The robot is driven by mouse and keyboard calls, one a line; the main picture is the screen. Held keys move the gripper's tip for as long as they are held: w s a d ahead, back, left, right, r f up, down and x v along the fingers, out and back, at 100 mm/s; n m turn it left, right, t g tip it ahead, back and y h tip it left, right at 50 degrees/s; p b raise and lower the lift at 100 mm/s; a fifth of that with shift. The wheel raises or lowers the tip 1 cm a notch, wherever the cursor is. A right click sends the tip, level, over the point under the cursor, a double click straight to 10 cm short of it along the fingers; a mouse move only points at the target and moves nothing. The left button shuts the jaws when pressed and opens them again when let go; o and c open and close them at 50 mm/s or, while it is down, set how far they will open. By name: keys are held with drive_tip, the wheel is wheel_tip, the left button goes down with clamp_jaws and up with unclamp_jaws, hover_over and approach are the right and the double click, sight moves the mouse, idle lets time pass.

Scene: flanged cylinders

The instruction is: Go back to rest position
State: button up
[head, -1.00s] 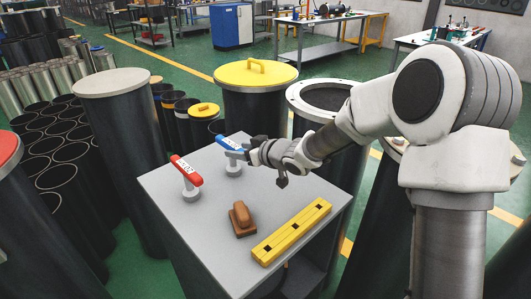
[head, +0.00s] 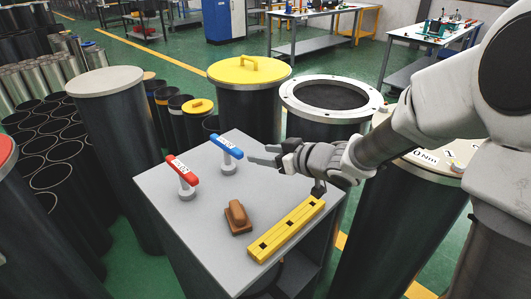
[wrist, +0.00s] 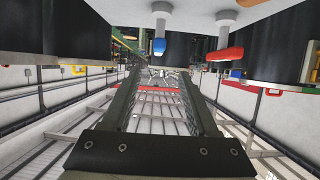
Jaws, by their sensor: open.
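My gripper (head: 262,155) is open and empty above the back right part of the grey table (head: 205,252). Its fingers point left in the head view, toward the blue-handled tool (head: 227,148), with a gap between. The blue-handled tool stands upright on its grey base, and it also shows in the wrist view (wrist: 159,46). The red-handled tool (head: 182,170) stands to its left and shows in the wrist view (wrist: 224,54). In the wrist view the scene is upside down, and nothing sits between my fingers (wrist: 160,78).
A brown block with a grip (head: 237,214) and a yellow level (head: 286,230) lie on the table. A yellow-lidded cylinder (head: 249,72), an open flanged cylinder (head: 331,100) and a grey-lidded cylinder (head: 104,82) stand close around it. Green floor shows beyond.

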drive_tip(key=s+d+r+m+t+h, duration=0.1)
drive_tip(key=s+d+r+m+h, duration=0.2)
drive_tip(key=d+h, duration=0.35)
drive_tip(key=s+d+r+m+t+h, duration=0.1)
drive_tip(key=s+d+r+m+h, duration=0.2)
drive_tip(key=d, duration=0.7)
drive_tip(key=s+d+m+g, duration=0.1)
drive_tip(key=s+m+g, duration=0.2)
drive_tip(key=s, duration=1.7)
drive_tip(key=shift+s+d+m+g, duration=0.2)
drive_tip(key=shift+m+g, duration=0.1)
drive_tip(key=shift+g, duration=0.9)
drive_tip(key=shift+r+h, duration=0.1)
drive_tip(key=shift+h, duration=0.15)
